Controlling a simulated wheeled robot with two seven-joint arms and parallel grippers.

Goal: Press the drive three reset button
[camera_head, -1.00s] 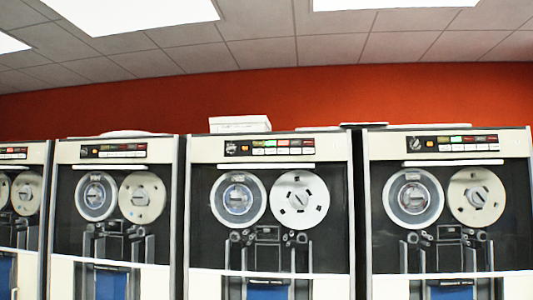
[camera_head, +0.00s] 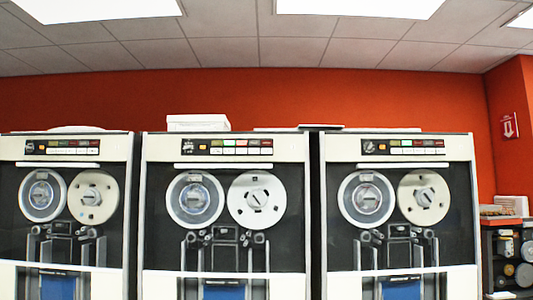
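Three tape drives stand side by side in the head view: a left one (camera_head: 66,240), a middle one (camera_head: 226,240) and a right one (camera_head: 398,240). Each has two reels behind a dark front and a control strip along its top. The left strip (camera_head: 62,147), middle strip (camera_head: 227,147) and right strip (camera_head: 403,147) each carry a row of small coloured and white buttons. The button labels are too small to read, so I cannot tell which is a reset button or which drive is number three. Neither of my grippers is in view.
A white box (camera_head: 198,123) and flat items (camera_head: 297,128) lie on top of the drives. At the far right, a dark shelf (camera_head: 507,258) holds reels, with stacked items on it. A red wall (camera_head: 300,95) closes the back.

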